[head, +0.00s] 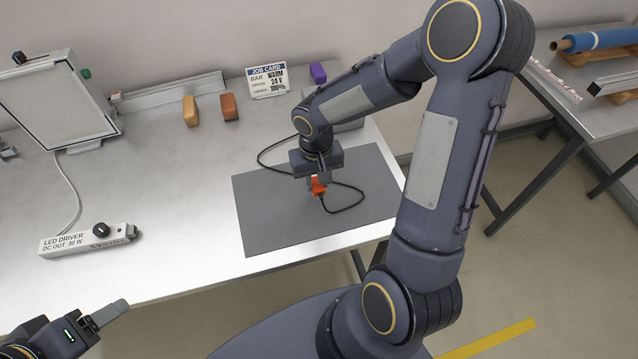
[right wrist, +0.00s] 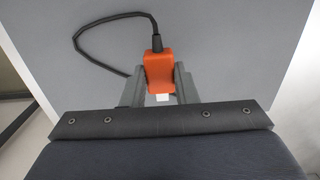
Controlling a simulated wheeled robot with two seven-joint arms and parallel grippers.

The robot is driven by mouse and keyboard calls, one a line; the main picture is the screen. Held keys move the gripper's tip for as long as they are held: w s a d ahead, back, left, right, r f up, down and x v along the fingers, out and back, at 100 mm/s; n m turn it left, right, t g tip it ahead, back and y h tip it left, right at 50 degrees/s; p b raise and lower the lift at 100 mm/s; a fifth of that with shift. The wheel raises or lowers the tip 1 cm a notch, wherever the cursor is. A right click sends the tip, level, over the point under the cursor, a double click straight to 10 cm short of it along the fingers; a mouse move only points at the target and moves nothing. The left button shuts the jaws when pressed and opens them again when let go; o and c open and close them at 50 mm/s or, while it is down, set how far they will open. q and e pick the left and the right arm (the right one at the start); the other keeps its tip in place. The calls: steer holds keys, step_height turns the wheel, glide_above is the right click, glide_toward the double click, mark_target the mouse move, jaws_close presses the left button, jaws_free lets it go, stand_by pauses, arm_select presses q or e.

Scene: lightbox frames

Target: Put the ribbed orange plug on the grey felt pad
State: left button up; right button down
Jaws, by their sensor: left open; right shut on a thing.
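The orange plug (head: 319,187) with its black cable is between the fingers of my right gripper (head: 314,183), over the grey felt pad (head: 270,215). In the right wrist view the plug (right wrist: 159,72) sits between the two grey fingers of my right gripper (right wrist: 160,88), which is shut on it. The felt pad (right wrist: 225,45) fills the background there. I cannot tell whether the plug touches the pad. The ribs are not clear at this size. My left gripper (head: 108,318) is open and empty, at the lower left by the table's front edge, partly cut off by the frame.
The black cable (head: 350,207) loops over the pad. An LED driver (head: 88,240) and a framed lightbox panel (head: 60,100) stand at left. Orange (head: 190,111) and brown blocks (head: 229,107), a job card (head: 268,80) and a purple block (head: 318,73) line the back. The table's middle left is clear.

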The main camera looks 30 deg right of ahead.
mark_target(319, 188)
steer(key=shift+d+f, duration=0.25)
steer(key=shift+f, duration=0.05)
steer(key=shift+w+d+f, duration=0.1)
steer(key=shift+w+f, duration=0.1)
steer(key=shift+f, duration=1.55)
steer(key=shift+f, duration=0.1)
steer(key=shift+f, duration=0.15)
steer(key=c, duration=1.1)
jaws_free()
steer(key=shift+c, duration=0.2)
